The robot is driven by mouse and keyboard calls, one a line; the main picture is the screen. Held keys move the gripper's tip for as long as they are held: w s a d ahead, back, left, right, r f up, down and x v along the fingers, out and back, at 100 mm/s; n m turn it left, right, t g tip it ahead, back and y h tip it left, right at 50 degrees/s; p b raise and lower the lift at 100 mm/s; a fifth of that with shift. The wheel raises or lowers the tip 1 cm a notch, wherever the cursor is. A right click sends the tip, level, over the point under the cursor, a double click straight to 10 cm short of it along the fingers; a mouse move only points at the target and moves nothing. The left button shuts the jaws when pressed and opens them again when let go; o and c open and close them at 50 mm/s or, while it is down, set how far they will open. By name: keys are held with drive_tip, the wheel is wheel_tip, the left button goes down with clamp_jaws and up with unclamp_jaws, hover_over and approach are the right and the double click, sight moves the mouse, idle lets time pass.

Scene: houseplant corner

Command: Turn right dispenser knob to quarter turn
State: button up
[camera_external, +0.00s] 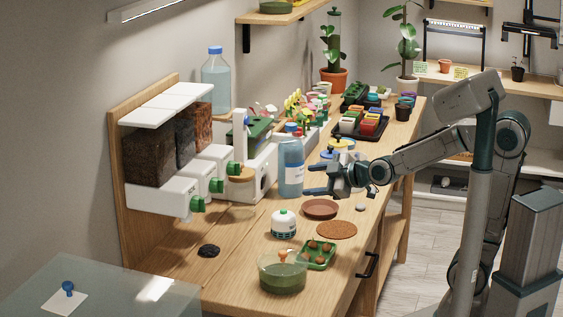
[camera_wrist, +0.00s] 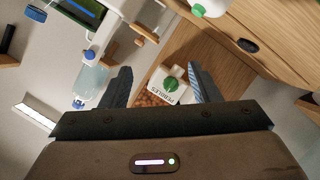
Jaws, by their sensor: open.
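A wall dispenser with three clear bins and white fronts stands at the left in the external view. Each front has a green knob. The farthest bin holds reddish pebbles (camera_external: 198,125), and its green knob (camera_external: 237,168) faces the bench. In the wrist view a white front labelled PEBBLES (camera_wrist: 158,97) carries a green knob (camera_wrist: 171,84), seen between my fingers. Its turn angle is hard to read. My gripper (camera_external: 308,181) is open and empty, its fingers pointing left toward the dispenser, apart from the knob. The fingers also show in the wrist view (camera_wrist: 163,80).
A blue bottle (camera_external: 291,168) stands close behind my fingers in the external view. A white canister (camera_external: 284,224), a brown saucer (camera_external: 320,208), a cork mat (camera_external: 337,230) and a green bowl (camera_external: 283,276) sit on the bench below.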

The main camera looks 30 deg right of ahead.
sight(235, 169)
drive_tip(key=s+a+r+n+t+y+b, duration=0.2)
drive_tip(key=a+n+y, duration=0.15)
drive_tip(key=a, duration=0.45)
drive_tip(key=x, duration=1.4)
drive_tip(key=shift+r+n, duration=0.25)
drive_tip(key=shift+n, duration=0.1)
drive_tip(key=shift+w+d, duration=0.1)
drive_tip(key=shift+c, duration=0.4)
drive_tip(key=c, duration=0.9)
